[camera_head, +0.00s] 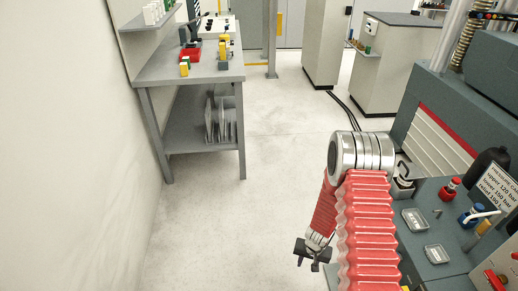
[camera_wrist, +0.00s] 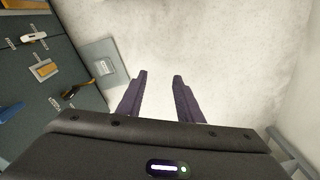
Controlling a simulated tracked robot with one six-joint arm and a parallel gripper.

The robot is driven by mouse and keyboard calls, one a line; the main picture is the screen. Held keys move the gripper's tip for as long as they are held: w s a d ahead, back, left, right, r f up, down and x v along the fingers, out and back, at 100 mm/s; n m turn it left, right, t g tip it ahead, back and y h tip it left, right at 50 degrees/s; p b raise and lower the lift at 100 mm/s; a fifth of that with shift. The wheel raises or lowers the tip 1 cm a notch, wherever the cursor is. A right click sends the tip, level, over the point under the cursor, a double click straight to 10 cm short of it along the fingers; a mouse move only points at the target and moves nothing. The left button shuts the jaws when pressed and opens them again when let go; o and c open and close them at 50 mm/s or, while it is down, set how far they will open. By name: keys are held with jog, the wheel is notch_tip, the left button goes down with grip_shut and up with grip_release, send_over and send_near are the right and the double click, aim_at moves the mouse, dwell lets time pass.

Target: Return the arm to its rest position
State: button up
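My arm stands in the lower right of the head view, with a red ribbed sleeve and a silver joint at its top. My gripper (camera_head: 308,262) hangs low beside the sleeve there, pointing down over the floor. In the wrist view my gripper (camera_wrist: 160,75) shows two dark purple fingers, spread apart. Only pale floor (camera_wrist: 200,35) shows between and beyond them. The gripper is open and empty.
A grey machine (camera_head: 455,120) with a bench top (camera_head: 445,215) stands close on the right, holding small trays, fittings and a sign. A grey workbench (camera_head: 190,70) stands along the left wall. The floor (camera_head: 220,230) between is clear. Cables (camera_head: 345,110) lie farther back.

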jog(key=s+a+r+n+g+y, duration=0.1)
jog(key=s+a+r, duration=0.1)
jog(key=r, duration=0.9)
jog(key=s+a+r, duration=0.2)
jog(key=r, duration=0.9)
jog(key=s+r+n+t, duration=0.1)
jog(key=s+r, duration=0.4)
jog(key=r, duration=0.5)
jog(key=s+r+t+h, duration=0.1)
jog(key=s+r, duration=0.4)
jog(key=r, duration=0.5)
jog(key=s+d+r+n+t, duration=0.1)
jog(key=s+r+t, duration=0.2)
jog(key=r, duration=0.7)
jog(key=shift+s+r+n+t, duration=0.3)
jog(key=shift+s+r, duration=0.05)
jog(key=shift+s, duration=0.6)
